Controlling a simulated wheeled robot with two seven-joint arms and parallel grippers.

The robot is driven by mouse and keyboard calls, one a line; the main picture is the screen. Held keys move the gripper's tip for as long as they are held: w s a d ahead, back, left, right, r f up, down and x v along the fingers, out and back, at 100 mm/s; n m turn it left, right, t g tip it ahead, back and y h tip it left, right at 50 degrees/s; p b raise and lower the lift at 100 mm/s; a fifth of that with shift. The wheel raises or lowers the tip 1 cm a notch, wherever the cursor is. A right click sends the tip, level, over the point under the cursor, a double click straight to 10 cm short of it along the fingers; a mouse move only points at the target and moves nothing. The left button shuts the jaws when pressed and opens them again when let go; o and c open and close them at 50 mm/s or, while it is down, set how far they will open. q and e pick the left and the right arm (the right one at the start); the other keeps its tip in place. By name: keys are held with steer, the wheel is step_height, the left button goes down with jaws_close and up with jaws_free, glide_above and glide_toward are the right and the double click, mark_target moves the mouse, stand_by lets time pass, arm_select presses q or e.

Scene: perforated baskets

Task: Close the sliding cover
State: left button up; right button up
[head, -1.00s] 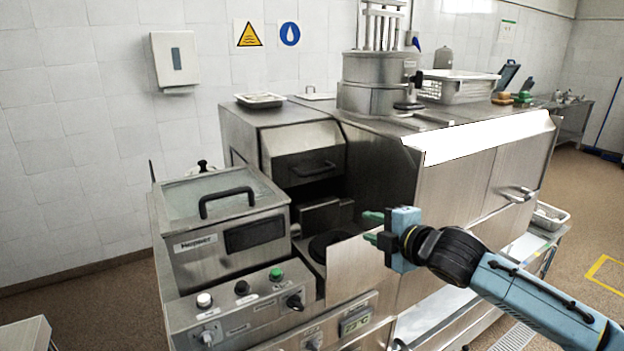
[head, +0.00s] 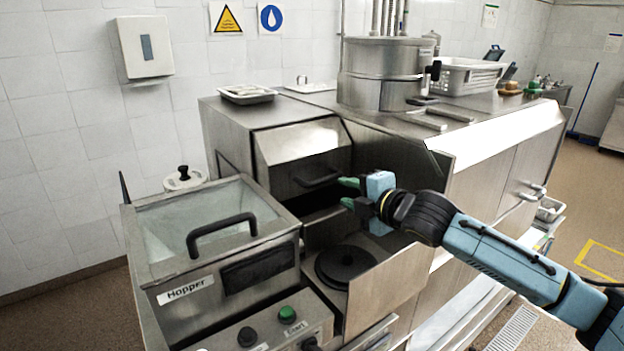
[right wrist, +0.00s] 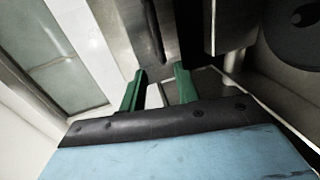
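The sliding cover (head: 305,172) is a steel panel with a dark bar handle (head: 318,179), on the front of the steel housing left of the round drum. A dark opening shows below it. My right gripper (head: 345,192), with green fingers, is just right of the handle, fingers pointing left towards it. In the right wrist view the two green fingers (right wrist: 158,90) stand apart with nothing held between them. A dark bar on a steel panel (right wrist: 152,32) shows ahead of them. I cannot tell whether a finger touches the handle. My left gripper is not in view.
A hopper (head: 210,235) with a clear lid and black handle stands at left. A black round plate (head: 348,262) lies below the opening, with an upright steel plate (head: 388,290) beside it. A steel drum (head: 380,75) and a white basket (head: 465,78) stand on the worktop.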

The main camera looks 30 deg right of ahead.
mark_target(319, 183)
steer(key=p+x, duration=0.1)
steer(key=x, duration=1)
steer(key=shift+a+r, duration=0.1)
steer(key=shift+a, duration=0.05)
steer(key=shift+w, duration=0.25)
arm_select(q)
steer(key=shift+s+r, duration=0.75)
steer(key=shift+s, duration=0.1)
arm_select(e)
steer(key=shift+w, duration=0.25)
jaws_close()
